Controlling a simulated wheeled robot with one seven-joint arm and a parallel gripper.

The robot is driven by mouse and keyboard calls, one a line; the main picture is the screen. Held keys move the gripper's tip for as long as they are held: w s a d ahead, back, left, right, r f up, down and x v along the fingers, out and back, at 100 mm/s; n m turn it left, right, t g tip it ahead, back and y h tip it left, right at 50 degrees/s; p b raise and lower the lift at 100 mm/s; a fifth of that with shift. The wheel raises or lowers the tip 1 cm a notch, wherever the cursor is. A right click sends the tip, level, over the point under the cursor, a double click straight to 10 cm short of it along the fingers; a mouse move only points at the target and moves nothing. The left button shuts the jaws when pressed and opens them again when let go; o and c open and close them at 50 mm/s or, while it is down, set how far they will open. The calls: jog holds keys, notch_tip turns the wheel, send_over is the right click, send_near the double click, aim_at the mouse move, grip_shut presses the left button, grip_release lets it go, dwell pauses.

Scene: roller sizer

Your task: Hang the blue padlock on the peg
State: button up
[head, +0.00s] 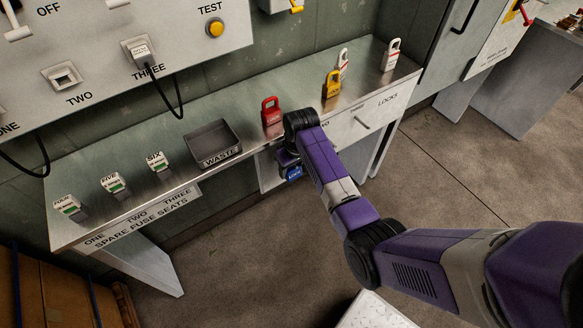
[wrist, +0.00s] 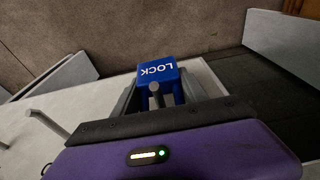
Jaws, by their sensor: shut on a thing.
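The blue padlock (wrist: 158,72), marked LOCK, is between the fingers of my gripper (wrist: 160,97) in the wrist view. Its body points away from my gripper, with the blue shackle legs toward it. A grey round-ended peg (wrist: 156,93) shows between the fingers, overlapping the shackle area; I cannot tell whether it passes through the shackle. In the head view the blue padlock (head: 293,173) hangs below my gripper (head: 288,160), just in front of the bench's front edge. My wrist hides the peg there.
A red padlock (head: 271,111), a yellow padlock (head: 332,85) and two white ones stand on the bench (head: 235,105). The WASTE tray (head: 215,145) is left of my gripper. The floor in front is open.

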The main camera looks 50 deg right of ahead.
jog(key=o, duration=1.5)
jog(key=shift+s+a+r, duration=0.1)
jog(key=shift+s+r, duration=0.15)
jog(key=shift+r, duration=1.05)
jog(key=shift+s+a+r, duration=0.1)
jog(key=shift+s+r, duration=0.1)
jog(key=shift+r, duration=1.05)
jog(key=shift+s+r, duration=0.25)
jog(key=shift+r, duration=1.05)
jog(key=s+a+f+t+h, duration=0.1)
jog(key=s+a+f+t, duration=0.1)
jog(key=s+a+f, duration=0.45)
jog(key=s+a+n+t, duration=0.2)
jog(key=s+a+t, duration=0.2)
jog(key=s+a, duration=0.4)
jog(key=s+a+r+t, duration=0.3)
jog(key=s+r, duration=0.5)
jog(key=r, duration=0.4)
jog(key=s+a+r+n+t+y, duration=0.1)
jog(key=s+a+r+t, duration=0.3)
jog(key=s+r, duration=0.4)
notch_tip(320, 180, up, 5)
jog(key=shift+s+a+f+y, duration=0.2)
jog(key=shift+s+a+y, duration=0.15)
jog(key=shift+a, duration=0.1)
